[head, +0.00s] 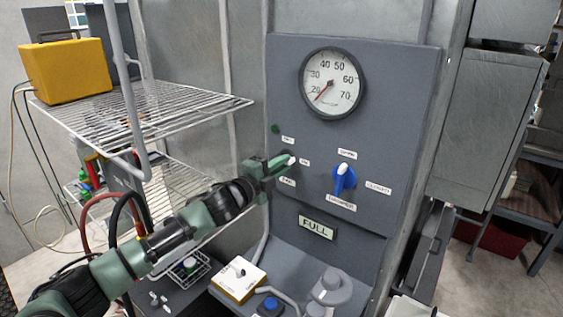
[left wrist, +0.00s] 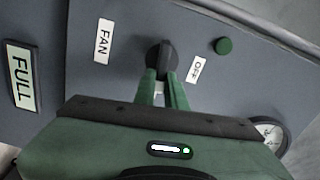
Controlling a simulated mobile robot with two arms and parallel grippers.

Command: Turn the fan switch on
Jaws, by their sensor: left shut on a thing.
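The fan switch is a small black knob (left wrist: 161,54) on the grey control panel (head: 400,100), between the FAN label (left wrist: 103,40) and the OFF label (left wrist: 196,70) in the left wrist view. My left gripper (head: 283,164) reaches the panel from the left in the head view. Its green fingers (left wrist: 165,82) are shut on the knob. A bit of white shows between the fingers. The ON label (head: 304,161) lies just right of the fingertips. The gripper hides most of the knob in the head view, so its exact angle is hard to tell. My right gripper is not in view.
A pressure gauge (head: 332,84) and a blue selector knob (head: 344,179) are on the same panel, right of the fan switch. A green lamp (head: 275,128) is above it. A wire shelf (head: 175,105) with a yellow case (head: 67,70) stands at left, close to my arm.

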